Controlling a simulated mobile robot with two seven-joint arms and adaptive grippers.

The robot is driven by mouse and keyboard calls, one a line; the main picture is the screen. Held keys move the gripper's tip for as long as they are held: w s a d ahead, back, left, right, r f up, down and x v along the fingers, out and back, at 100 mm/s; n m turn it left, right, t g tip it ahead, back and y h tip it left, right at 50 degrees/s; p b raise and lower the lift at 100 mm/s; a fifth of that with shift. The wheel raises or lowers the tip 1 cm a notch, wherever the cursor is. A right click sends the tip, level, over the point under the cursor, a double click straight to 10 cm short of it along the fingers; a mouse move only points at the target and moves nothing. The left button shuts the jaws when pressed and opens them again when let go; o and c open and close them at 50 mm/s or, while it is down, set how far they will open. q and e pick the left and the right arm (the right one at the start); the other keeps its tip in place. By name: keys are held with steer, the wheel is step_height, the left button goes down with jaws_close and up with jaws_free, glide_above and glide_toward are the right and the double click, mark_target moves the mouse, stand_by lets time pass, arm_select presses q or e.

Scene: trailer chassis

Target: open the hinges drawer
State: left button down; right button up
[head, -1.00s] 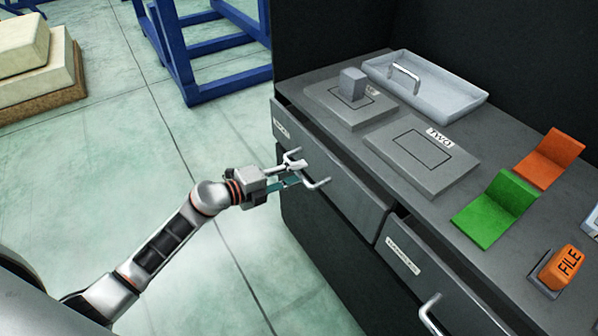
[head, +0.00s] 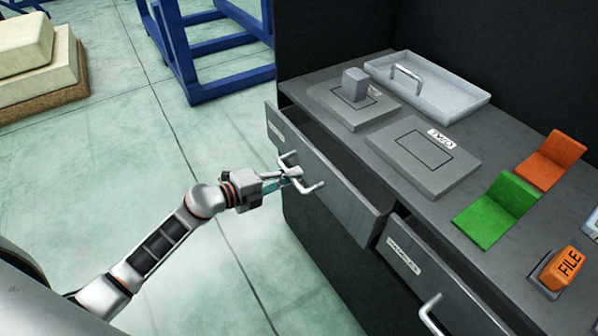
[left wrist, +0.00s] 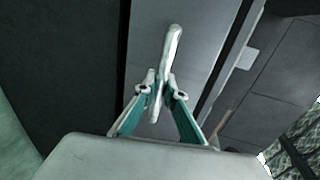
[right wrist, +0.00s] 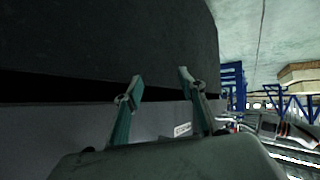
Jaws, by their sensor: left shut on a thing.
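The left grey drawer (head: 340,192) in the head view stands partly pulled out, with a dark gap behind its front. Its label (head: 276,132) is too small to read surely. My left gripper (head: 287,178) is shut on the drawer's silver bar handle (head: 315,187). In the left wrist view the fingers (left wrist: 160,90) close around the handle (left wrist: 172,48) from both sides. My right gripper (right wrist: 161,78) shows only in the right wrist view, its fingers apart and empty, in front of a grey drawer front with a label (right wrist: 183,129).
A second drawer (head: 425,275) to the right stands slightly out. The worktop holds a grey tray (head: 450,101), two plates, a green hinge (head: 497,210), an orange hinge (head: 550,160) and an orange FILE block (head: 562,268).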

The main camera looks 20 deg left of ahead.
arm_select(q)
steer(key=f+v, duration=0.2)
steer(key=v, duration=0.9)
steer(key=s+f+v, duration=0.1)
steer(key=f+v, duration=0.2)
steer(key=v, duration=0.9)
steer(key=shift+a, duration=0.4)
arm_select(e)
steer(key=shift+s+d+f, duration=0.1)
steer(key=shift+s+f, duration=0.05)
steer(key=shift+s, duration=0.15)
arm_select(q)
steer(key=shift+s, duration=0.1)
steer(key=c, duration=2.1)
jaws_free()
arm_select(e)
steer(key=shift+w, duration=0.1)
arm_select(q)
steer(key=v, duration=1.2)
